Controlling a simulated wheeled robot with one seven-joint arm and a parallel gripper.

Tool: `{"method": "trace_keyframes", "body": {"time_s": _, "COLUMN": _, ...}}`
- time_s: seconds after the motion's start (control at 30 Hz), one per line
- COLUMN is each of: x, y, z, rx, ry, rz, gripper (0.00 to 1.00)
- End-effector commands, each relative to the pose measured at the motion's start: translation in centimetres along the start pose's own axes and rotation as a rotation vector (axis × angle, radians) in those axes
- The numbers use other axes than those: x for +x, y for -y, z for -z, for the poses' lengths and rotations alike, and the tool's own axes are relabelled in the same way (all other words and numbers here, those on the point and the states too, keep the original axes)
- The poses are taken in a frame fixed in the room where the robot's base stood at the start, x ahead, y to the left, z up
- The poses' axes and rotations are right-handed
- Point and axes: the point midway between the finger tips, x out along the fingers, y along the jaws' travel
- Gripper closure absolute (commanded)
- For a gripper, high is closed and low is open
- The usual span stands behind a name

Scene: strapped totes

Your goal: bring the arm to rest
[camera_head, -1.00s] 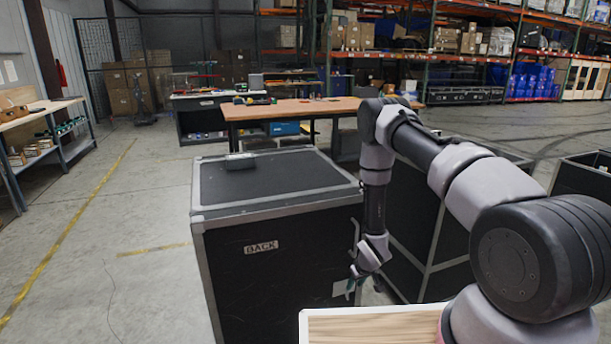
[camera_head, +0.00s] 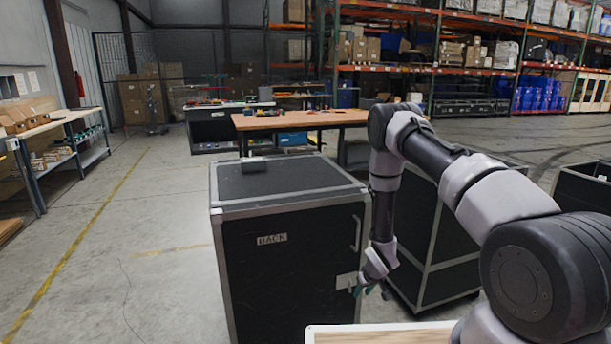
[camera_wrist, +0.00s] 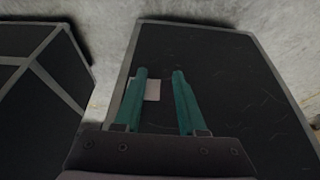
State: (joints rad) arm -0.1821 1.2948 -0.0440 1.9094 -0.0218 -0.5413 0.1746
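My arm reaches in from the lower right in the head view, bends at the elbow and hangs downward. My gripper (camera_head: 367,289) points down beside the front right of a black case marked BACK (camera_head: 290,270), above the light wood surface in front of me. In the wrist view my gripper (camera_wrist: 158,75) shows two teal fingers apart, with nothing between them. Behind them is a black case side (camera_wrist: 215,70) with a pale label (camera_wrist: 151,90). No strap or tote can be made out.
A small grey object (camera_head: 255,163) lies on the case top. More black cases (camera_head: 430,240) stand to the right, close to my arm. A wood-topped surface (camera_head: 375,335) is at the bottom. A wooden table (camera_head: 300,119) and shelving stand behind. Floor at left is clear.

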Motion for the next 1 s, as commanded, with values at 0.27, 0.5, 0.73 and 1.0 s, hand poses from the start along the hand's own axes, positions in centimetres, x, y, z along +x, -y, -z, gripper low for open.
{"method": "trace_keyframes", "body": {"time_s": 0.27, "x": -3.5, "y": -1.0, "z": 3.7, "rx": 0.035, "ry": -0.014, "rz": -0.019, "gripper": 0.6}}
{"method": "trace_keyframes", "body": {"time_s": 0.5, "x": -9.3, "y": -2.4, "z": 8.4, "rx": 0.091, "ry": -0.032, "rz": -0.043, "gripper": 0.6}}
{"method": "trace_keyframes", "body": {"time_s": 0.73, "x": -20.1, "y": -4.3, "z": 14.1, "rx": 0.188, "ry": -0.064, "rz": -0.071, "gripper": 0.6}}
{"method": "trace_keyframes", "body": {"time_s": 1.0, "x": -34.9, "y": -5.5, "z": 17.1, "rx": 0.317, "ry": -0.098, "rz": -0.081, "gripper": 0.6}}
